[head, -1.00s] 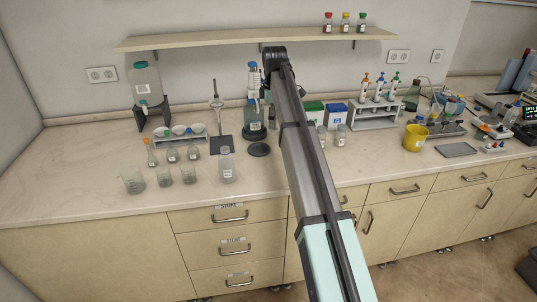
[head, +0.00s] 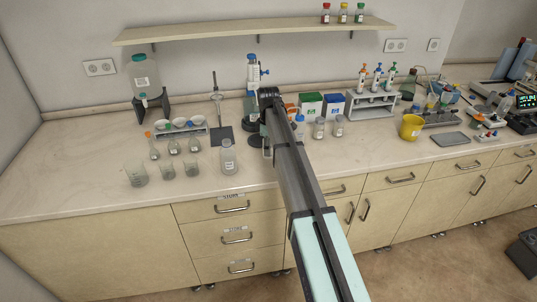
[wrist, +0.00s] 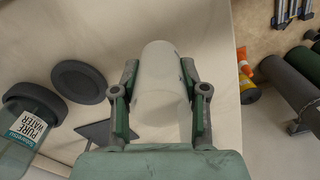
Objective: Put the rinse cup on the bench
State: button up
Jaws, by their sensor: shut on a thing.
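In the wrist view my gripper (wrist: 160,76) is shut on a plain whitish cup (wrist: 158,92), the rinse cup, with one finger on each side. Small dark marks show at the cup's right edge. The pale bench top (wrist: 217,60) lies behind the cup; I cannot tell whether the cup touches it. In the head view the arm hides most of the gripper and the cup. The bench (head: 80,190) runs along the wall there.
A bottle labelled pure water (wrist: 28,135) and a dark round plate (wrist: 78,82) are left of the cup in the wrist view. In the head view, a clear bottle (head: 228,158) and glass beakers (head: 136,175) stand left of my arm. The front left bench is clear.

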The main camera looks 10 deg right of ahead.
jog(key=shift+f+p, duration=0.55)
jog(key=shift+f, duration=1.75)
jog(key=shift+f, duration=0.15)
jog(key=o, duration=1.1)
jog(key=shift+c, duration=0.2)
notch_tip(320, 180, up, 12)
jog(key=b, duration=0.3)
